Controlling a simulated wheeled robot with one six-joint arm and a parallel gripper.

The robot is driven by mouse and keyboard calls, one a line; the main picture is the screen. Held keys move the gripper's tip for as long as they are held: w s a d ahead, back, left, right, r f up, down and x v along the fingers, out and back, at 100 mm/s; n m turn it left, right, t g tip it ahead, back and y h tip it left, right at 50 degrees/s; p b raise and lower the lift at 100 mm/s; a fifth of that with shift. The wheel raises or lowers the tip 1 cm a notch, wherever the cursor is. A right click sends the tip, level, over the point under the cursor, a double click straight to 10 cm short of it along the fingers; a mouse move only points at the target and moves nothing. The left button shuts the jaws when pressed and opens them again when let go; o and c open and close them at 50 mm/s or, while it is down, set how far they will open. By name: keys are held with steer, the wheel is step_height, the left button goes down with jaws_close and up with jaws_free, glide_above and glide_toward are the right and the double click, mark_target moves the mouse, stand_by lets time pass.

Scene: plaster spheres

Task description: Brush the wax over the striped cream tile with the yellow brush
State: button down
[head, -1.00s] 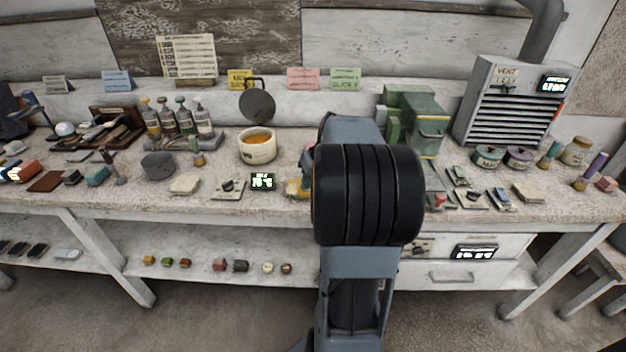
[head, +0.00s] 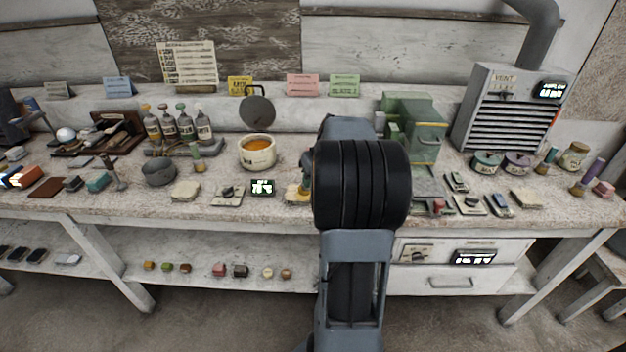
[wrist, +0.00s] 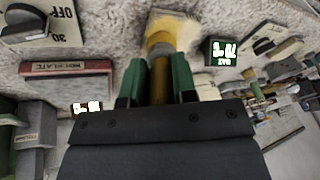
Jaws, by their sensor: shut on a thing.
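My gripper (wrist: 160,82) is shut on the yellow brush (wrist: 160,46), its green fingers on either side of the handle. The brush's tip points at a cream-yellow tile (wrist: 188,32) on the bench and overlaps it in the wrist view; whether they touch is hard to tell. The tile also shows in the head view (head: 294,194), partly hidden by my arm. I cannot make out its stripes. A cream pot of orange wax (head: 258,152) stands on the bench, left of and behind the tile.
A small lit display (head: 263,187) lies left of the tile, with a dial plate (head: 228,194) beyond it. A green machine (head: 418,130) stands right of my arm. A grey pot (head: 158,172), bottles (head: 186,127) and a vent box (head: 510,110) crowd the bench.

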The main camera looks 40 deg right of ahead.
steer(key=shift+s+a+b, duration=0.5)
steer(key=shift+s+a, duration=0.65)
steer(key=shift+f, duration=0.1)
steer(key=shift+w+d+p, duration=0.3)
steer(key=shift+w+d, duration=0.15)
steer(key=shift+d, duration=0.05)
steer(key=shift+w+d+p, duration=0.35)
steer(key=shift+w+d, duration=0.5)
steer(key=shift+w, duration=0.05)
steer(key=shift+s+a, duration=0.1)
steer(key=shift+s+a+r, duration=0.55)
steer(key=shift+s+r, duration=0.05)
steer(key=shift+r, duration=0.15)
